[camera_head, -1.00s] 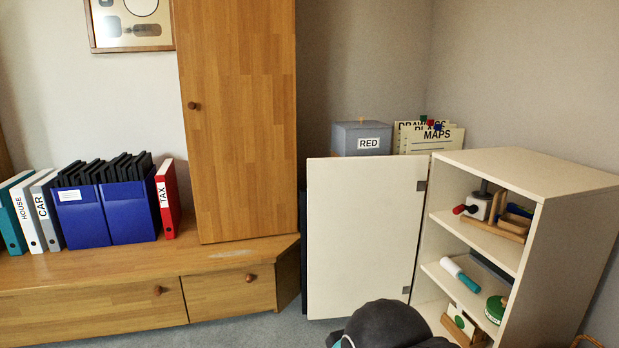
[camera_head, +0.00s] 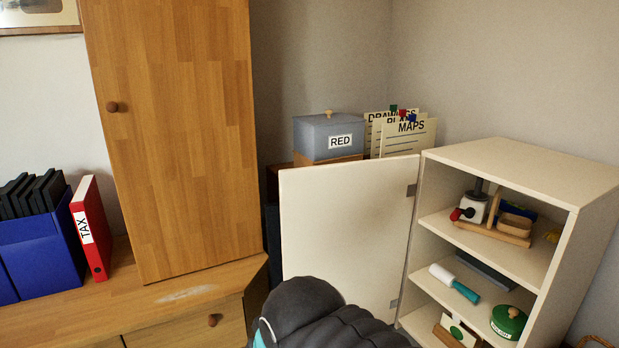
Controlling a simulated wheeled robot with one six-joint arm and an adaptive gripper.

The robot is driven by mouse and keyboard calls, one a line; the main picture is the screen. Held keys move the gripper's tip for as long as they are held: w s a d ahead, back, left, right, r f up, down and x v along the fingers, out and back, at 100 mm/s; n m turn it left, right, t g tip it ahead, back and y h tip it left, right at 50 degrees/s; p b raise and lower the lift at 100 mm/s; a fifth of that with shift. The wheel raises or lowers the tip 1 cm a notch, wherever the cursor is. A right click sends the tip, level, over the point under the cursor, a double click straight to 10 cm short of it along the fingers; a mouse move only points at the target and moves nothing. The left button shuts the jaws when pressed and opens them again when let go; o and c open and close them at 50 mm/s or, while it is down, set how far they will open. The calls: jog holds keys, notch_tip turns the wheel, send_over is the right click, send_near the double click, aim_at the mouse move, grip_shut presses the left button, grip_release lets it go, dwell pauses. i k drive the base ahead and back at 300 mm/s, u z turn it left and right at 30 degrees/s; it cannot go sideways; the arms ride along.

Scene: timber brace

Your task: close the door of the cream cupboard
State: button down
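The cream cupboard (camera_head: 563,185) stands at the right with its open front showing shelves. Its door (camera_head: 345,225) stands wide open, swung out to the left of the cupboard on hinges at the cupboard's left front edge. A dark rounded part of my own arm (camera_head: 310,315) shows at the bottom centre, in front of the door's lower part and hiding its lower edge. My gripper is not in view. I cannot tell whether the arm touches the door.
On the cupboard shelves are a wooden tool holder (camera_head: 495,230), a white and teal roller (camera_head: 455,283) and a green round tin (camera_head: 508,320). A wooden cabinet (camera_head: 175,130) stands left.

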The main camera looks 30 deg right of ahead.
aim_at(346, 226)
jog(key=z, duration=0.6)
jog(key=i, duration=0.85)
jog(key=z, duration=0.7)
